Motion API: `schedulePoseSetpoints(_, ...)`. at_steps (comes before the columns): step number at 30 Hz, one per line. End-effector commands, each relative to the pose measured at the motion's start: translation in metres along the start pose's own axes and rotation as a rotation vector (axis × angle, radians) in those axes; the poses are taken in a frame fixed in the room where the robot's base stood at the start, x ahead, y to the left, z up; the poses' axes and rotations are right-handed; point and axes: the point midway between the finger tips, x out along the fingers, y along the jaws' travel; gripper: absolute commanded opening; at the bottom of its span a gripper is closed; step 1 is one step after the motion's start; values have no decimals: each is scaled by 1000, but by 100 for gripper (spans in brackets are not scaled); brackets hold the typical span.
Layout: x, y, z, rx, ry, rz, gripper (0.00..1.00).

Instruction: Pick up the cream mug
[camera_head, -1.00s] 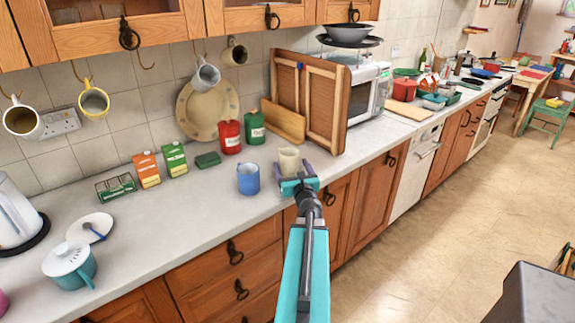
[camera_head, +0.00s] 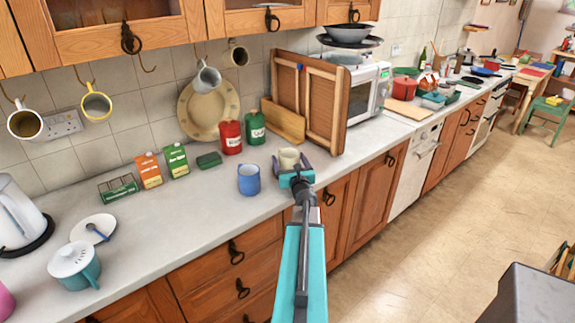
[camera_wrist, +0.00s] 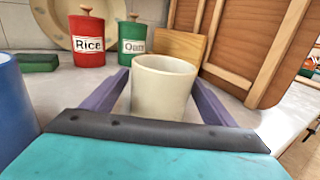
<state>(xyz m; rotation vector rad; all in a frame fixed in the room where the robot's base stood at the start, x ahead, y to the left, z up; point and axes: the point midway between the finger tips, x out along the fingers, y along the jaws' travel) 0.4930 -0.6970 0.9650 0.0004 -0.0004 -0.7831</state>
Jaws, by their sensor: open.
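The cream mug (camera_head: 289,158) stands upright on the worktop near the leaning wooden cupboard door. In the wrist view the cream mug (camera_wrist: 163,88) sits between the two purple fingers of my gripper (camera_wrist: 158,100), with one finger on each side. My gripper (camera_head: 293,168) is open around it at worktop height. I cannot tell whether either finger touches the mug. The mug's lower part is hidden by my gripper's dark front edge in the wrist view, and no handle shows.
A blue mug (camera_head: 249,179) stands just left of my gripper. Red (camera_head: 231,137) and green (camera_head: 255,128) canisters stand behind. A leaning framed wooden panel (camera_head: 312,104) stands close behind on the right. More mugs hang on wall hooks.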

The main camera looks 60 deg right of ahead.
Motion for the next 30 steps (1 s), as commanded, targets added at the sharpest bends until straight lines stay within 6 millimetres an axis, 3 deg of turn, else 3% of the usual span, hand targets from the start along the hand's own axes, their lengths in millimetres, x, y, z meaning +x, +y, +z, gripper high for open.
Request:
schedulePoseSetpoints(11, 0, 0, 0, 0, 0, 0, 79)
schedulePoseSetpoints(21, 0, 0, 1, 0, -1, 1, 26)
schedulePoseSetpoints(30, 0, 1, 2, 0, -1, 1, 26)
